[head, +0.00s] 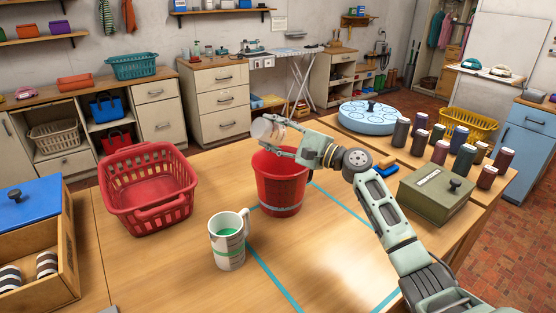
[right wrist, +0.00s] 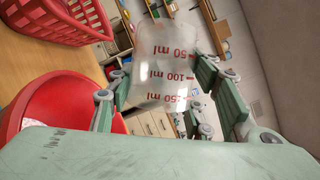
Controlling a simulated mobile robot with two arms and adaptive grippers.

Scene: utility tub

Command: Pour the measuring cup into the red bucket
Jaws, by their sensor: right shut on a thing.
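The clear measuring cup (head: 267,127) with red ml marks is in my right gripper (head: 283,139), tilted above the back left part of the red bucket's rim. In the right wrist view the measuring cup (right wrist: 165,75) sits between the fingers of my right gripper (right wrist: 165,85). I cannot tell what is in the cup, and no stream shows. The red bucket (head: 281,190) stands upright on the wooden table; its inside is mostly hidden in the head view. The bucket (right wrist: 45,115) also shows at the left of the right wrist view. My left gripper is out of view.
A red basket (head: 146,215) is to the left, with a wooden box (head: 60,285) beyond. A green box (head: 436,197) and several dark jars (head: 440,150) are to the right. Blue tape (head: 272,280) marks the table.

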